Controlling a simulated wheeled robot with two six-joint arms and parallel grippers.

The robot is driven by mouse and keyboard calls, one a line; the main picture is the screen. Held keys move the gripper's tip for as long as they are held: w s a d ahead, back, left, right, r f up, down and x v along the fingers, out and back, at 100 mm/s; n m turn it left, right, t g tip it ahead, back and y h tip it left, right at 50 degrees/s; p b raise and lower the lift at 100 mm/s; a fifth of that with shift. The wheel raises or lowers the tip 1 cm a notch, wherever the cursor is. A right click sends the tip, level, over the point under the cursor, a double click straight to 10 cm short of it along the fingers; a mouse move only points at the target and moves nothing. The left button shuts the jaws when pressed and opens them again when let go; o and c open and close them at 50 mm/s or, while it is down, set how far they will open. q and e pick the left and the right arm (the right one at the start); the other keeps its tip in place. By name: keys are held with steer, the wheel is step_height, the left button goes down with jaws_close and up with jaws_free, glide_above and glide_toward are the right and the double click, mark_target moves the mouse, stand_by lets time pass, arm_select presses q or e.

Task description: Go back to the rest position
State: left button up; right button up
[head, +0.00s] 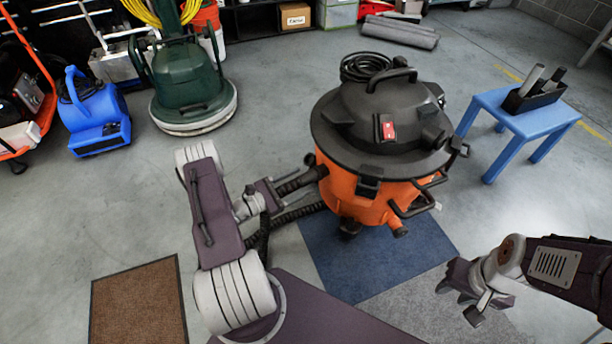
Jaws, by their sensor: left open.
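My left gripper (283,198) is at the left side of the orange and black shop vacuum (365,195), beside its black ribbed hose. The hose and wrist overlap there, so I cannot tell whether they touch. The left jaws are open, their tips partly hard to make out. My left arm is folded upward from the lower middle. My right gripper (459,302) is at the lower right, above the grey mat (425,312). Its fingers are apart with nothing between them.
The vacuum stands partly on a blue mat (385,265). A blue stool (525,120) with a black tool caddy (535,92) is at right. A green floor machine (187,85) and blue blower (95,120) stand at back left. A brown mat (138,305) lies at lower left.

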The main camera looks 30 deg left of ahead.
arm_select(q)
steer(key=p+v, duration=0.1)
steer(key=v, duration=0.3)
steer(key=shift+s+a+r+p, duration=0.15)
steer(key=shift+s+p, duration=0.2)
steer(key=shift+s, duration=0.05)
steer(key=shift+s+a, duration=0.15)
steer(key=shift+s, duration=0.2)
arm_select(e)
step_height(320, 180, up, 3)
steer(key=shift+f, duration=0.15)
